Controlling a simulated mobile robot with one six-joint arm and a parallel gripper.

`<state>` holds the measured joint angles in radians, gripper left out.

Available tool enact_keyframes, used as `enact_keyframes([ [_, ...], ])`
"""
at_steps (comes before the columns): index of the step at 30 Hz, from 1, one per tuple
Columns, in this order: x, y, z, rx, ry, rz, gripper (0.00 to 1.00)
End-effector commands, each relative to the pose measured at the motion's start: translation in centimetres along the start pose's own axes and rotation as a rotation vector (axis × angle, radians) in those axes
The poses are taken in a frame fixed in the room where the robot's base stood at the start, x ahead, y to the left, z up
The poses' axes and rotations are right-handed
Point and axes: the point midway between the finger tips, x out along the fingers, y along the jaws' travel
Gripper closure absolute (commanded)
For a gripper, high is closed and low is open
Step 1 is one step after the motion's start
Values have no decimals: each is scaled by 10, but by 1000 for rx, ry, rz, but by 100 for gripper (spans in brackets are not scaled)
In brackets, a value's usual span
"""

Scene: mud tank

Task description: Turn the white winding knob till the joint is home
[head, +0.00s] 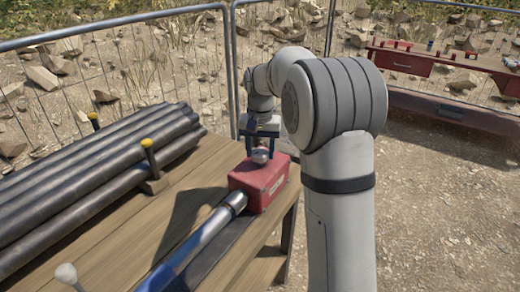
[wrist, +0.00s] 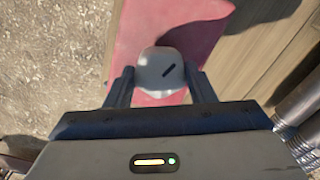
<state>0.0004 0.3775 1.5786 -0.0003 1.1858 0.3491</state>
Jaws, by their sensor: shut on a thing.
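The white winding knob (wrist: 158,72) stands on top of the red box (head: 262,180) and has a short dark mark slanting across its face. My gripper (head: 261,152) comes down over the knob from above. In the wrist view my gripper (wrist: 160,88) has one finger on each side of the knob, shut on it. The red box also shows in the wrist view (wrist: 205,22) beneath the knob. A pipe with a bright metal end (head: 234,203) and a blue length (head: 190,262) runs into the near left side of the box. The joint inside the box is hidden.
The box sits near the right end of a wooden table (head: 130,228). Dark pipes (head: 90,180) are stacked at left, beside yellow-topped posts (head: 148,144). A pale knob-ended lever (head: 66,273) is at the lower left. Wire fencing (head: 180,62) and a red bench (head: 440,68) stand behind.

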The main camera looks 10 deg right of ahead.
Motion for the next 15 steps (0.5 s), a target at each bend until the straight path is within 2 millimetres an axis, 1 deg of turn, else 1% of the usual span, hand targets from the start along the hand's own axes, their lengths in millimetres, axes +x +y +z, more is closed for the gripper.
enact_keyframes([
  [1,0,0,0,0,1,-1,59],
  [6,0,-1,0,0,1,-1,73],
  [15,-1,-1,0,35,0,-1,74],
])
